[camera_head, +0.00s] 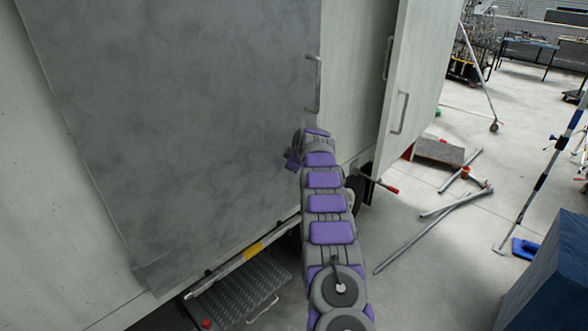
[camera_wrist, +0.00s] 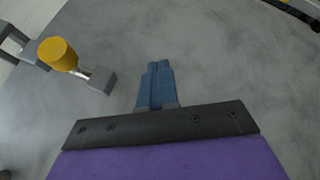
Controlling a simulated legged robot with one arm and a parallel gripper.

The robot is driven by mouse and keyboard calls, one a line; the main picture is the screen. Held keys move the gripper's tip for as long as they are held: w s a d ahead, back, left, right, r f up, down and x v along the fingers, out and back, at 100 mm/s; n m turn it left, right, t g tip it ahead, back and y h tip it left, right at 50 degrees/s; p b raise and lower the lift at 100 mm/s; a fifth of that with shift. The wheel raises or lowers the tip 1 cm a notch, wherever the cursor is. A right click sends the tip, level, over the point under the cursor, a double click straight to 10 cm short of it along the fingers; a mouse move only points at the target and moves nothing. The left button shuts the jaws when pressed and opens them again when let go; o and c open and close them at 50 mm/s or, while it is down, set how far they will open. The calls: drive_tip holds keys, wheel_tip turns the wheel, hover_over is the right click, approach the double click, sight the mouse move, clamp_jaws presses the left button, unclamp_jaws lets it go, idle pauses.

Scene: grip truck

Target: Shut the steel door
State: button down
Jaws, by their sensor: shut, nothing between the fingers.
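The steel door (camera_head: 190,110) is a large, dull grey panel on the truck's side, filling the left of the head view. It looks close to the truck side; I cannot tell whether a gap is left. Its bar handle (camera_head: 317,85) stands upright at its right edge. My arm reaches up to the door's lower right part, and its end hides my fingers in the head view. In the wrist view my gripper (camera_wrist: 157,75) has its blue fingers together and empty, over a mottled grey surface that looks like the door. Contact cannot be told.
A yellow-capped metal fitting (camera_wrist: 60,55) is left of my fingers. Right of the door, a pale panel with a handle (camera_head: 400,113) stands out from the truck. A step (camera_head: 240,292) lies below. Loose pipes (camera_head: 430,230) and a blue box (camera_head: 550,280) are on the floor at right.

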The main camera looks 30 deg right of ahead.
drive_tip(key=s+d+r+p, duration=0.3)
drive_tip(key=s+d+r, duration=0.1)
drive_tip(key=d+r, duration=0.25)
drive_tip(key=s+a+r+m+g+y+b, duration=0.1)
drive_tip(key=a+r, duration=0.2)
drive_tip(key=a, duration=0.6)
drive_tip(key=s+a+r+m+g+b, duration=0.1)
drive_tip(key=s+a+r+b, duration=0.15)
drive_tip(key=a, duration=0.65)
drive_tip(key=s+a+r+m+g+y+b, duration=0.1)
drive_tip(key=s+a+r+m+g, duration=0.1)
drive_tip(key=s+a, duration=1.05)
drive_tip(key=s+a+f+m+g+b, duration=0.1)
drive_tip(key=s+a, duration=0.5)
drive_tip(key=s, duration=0.2)
drive_tip(key=s+a+f+g+b, duration=0.1)
drive_tip(key=s+a+g, duration=0.1)
drive_tip(key=s+a, duration=0.55)
drive_tip(key=s+a+f+m+g+b, duration=0.1)
drive_tip(key=s+f, duration=0.3)
drive_tip(key=s, duration=0.9)
drive_tip(key=s+a+f+m+g+b, duration=0.1)
drive_tip(key=s+f, duration=0.3)
drive_tip(key=s, duration=0.8)
drive_tip(key=shift+s+a+f+h, duration=0.15)
drive_tip(key=shift+s+f+h, duration=0.15)
drive_tip(key=shift+s+h, duration=0.1)
